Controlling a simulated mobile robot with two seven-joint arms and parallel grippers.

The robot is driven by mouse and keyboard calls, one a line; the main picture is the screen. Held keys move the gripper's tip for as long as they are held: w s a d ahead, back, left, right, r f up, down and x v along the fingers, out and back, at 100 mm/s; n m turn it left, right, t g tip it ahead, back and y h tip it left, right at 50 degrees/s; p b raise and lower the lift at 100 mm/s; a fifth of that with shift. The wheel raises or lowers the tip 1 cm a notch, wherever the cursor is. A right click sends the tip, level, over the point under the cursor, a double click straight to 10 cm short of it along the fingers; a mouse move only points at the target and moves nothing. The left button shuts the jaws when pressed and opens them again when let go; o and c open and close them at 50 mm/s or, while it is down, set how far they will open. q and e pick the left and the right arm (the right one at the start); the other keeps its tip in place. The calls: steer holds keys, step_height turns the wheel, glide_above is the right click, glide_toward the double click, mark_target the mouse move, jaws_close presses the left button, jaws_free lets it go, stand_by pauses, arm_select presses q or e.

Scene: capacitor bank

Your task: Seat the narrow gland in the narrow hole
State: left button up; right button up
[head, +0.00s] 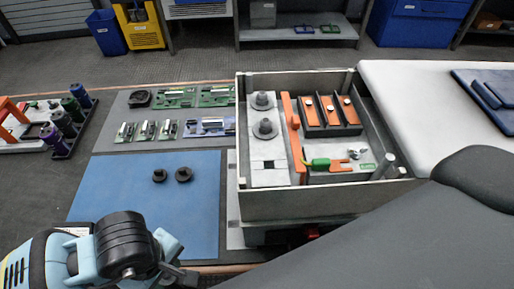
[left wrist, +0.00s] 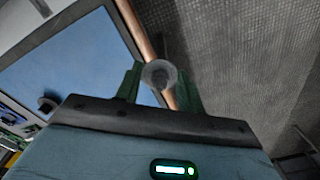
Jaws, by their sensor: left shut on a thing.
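My left gripper (head: 180,276) is at the bottom left of the head view, low by the front edge of the blue mat. In the left wrist view my left gripper (left wrist: 159,80) has its green fingers on both sides of a round grey gland (left wrist: 158,73) and is shut on it. I cannot tell its width class. Two dark round glands, one (head: 159,175) and another (head: 184,174), lie on the mat. In the grey box a pale plate (head: 263,178) carries two grey round fittings (head: 265,128) and a small dark opening (head: 268,165). My right gripper is not in view.
The blue mat (head: 120,210) is mostly clear. The open box (head: 330,204) has raised walls, an orange bar (head: 292,135) and orange-topped modules. Circuit boards (head: 175,97) lie behind the mat. A rack of dark cylinders (head: 75,150) stands at left.

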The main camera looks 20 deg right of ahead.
arm_select(q)
steer(key=w+a+r+m, duration=0.5)
steer(key=a+r+m, duration=0.2)
steer(key=a+r, duration=0.4)
steer(key=shift+w+a, duration=0.15)
steer(key=shift+w, duration=0.15)
steer(key=shift+r, duration=0.1)
